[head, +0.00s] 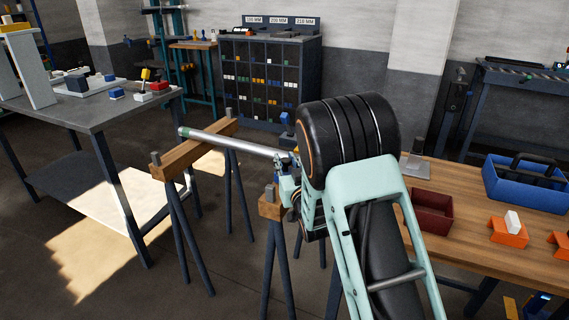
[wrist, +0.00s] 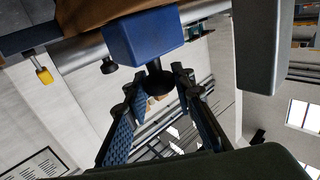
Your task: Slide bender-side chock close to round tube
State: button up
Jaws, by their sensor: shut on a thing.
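The round tube (head: 235,143) is a long grey bar lying across two wooden-topped trestles in the head view, with a green mark near its left end. In the wrist view, a blue chock (wrist: 145,36) with a black knob (wrist: 158,84) lies in front of my gripper (wrist: 157,80). The fingers are closed in around the knob. A pale bar, likely the tube, passes close beside the chock; whether they touch I cannot tell. In the head view, my arm hides the fingers and the held chock. A small blue piece (head: 287,122) shows behind the tube.
The left trestle beam (head: 185,153) has upright end posts; the right beam (head: 270,207) is partly behind my arm. A wooden bench (head: 466,215) at right holds a blue toolbox (head: 525,185), a dark red tray (head: 432,212) and orange blocks (head: 507,232). A grey table (head: 85,112) stands left.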

jog(key=w, duration=0.1)
jog(key=w+d+b, duration=0.1)
jog(key=w, duration=0.1)
jog(key=w+b, duration=0.1)
jog(key=shift+w+d+f, duration=0.1)
jog(key=shift+w+d, duration=0.45)
jog(key=shift+w, duration=0.3)
jog(key=o, duration=0.9)
jog(key=v, duration=1.2)
